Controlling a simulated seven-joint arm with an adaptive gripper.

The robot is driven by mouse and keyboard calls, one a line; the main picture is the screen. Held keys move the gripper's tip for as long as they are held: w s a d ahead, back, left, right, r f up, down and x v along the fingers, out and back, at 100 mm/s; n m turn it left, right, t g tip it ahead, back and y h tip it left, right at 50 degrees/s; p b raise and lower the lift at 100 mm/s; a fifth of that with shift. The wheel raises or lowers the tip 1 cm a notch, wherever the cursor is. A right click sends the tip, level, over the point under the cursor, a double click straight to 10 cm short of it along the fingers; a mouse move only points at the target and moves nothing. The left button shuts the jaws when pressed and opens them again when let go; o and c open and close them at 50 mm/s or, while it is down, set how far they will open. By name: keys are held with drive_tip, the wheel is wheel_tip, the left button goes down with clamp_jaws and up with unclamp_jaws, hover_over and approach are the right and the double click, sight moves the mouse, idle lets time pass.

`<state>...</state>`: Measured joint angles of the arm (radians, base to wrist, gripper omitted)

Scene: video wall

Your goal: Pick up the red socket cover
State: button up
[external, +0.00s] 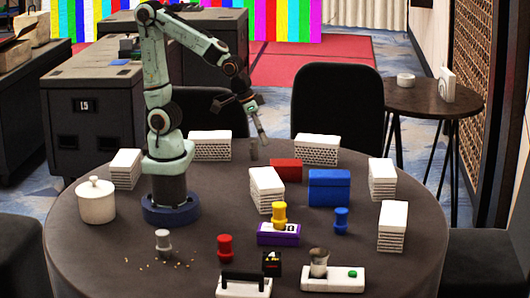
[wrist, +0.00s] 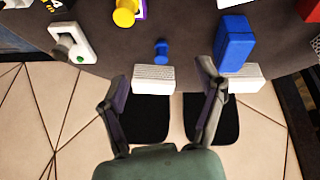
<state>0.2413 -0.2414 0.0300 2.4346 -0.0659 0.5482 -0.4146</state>
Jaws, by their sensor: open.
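Two red things are candidates for the red socket cover. A small red flanged knob (external: 225,247) stands upright near the front of the round table in the external view. A flat red block (external: 286,169) lies behind it to the right, beside the blue block (external: 329,188). A red piece (wrist: 311,9) also shows, cut off, at the top right of the wrist view. The red knob is not identifiable in the wrist view. My gripper (external: 263,138) is raised over the far side of the table, apart from both. In the wrist view, its fingers (wrist: 160,72) are spread and empty.
A yellow knob (external: 279,213) stands on a purple block (external: 279,236); a blue knob (external: 341,219) and grey knob (external: 163,241) stand nearby. Several white slotted blocks (external: 392,228) ring the table. A lidded white pot (external: 97,202) stands left.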

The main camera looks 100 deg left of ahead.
drive_tip(key=w+d+f+m+h, duration=0.1)
drive_tip(key=d+f+m, duration=0.2)
drive_tip(key=d+f, duration=0.5)
drive_tip(key=m+g, duration=0.3)
drive_tip(key=m, duration=0.1)
approach(224, 237)
drive_tip(key=shift+y, duration=0.4)
drive_tip(key=f, duration=0.3)
drive_tip(key=w+d+f, duration=0.1)
drive_tip(key=f, duration=0.1)
drive_tip(key=shift+s+d+f, duration=0.1)
drive_tip(key=shift+f, duration=0.15)
drive_tip(key=f, duration=0.6)
drive_tip(key=shift+w+d, duration=0.15)
drive_tip(key=shift+w, duration=0.25)
drive_tip(key=shift+c, duration=0.2)
drive_tip(key=c, duration=0.9)
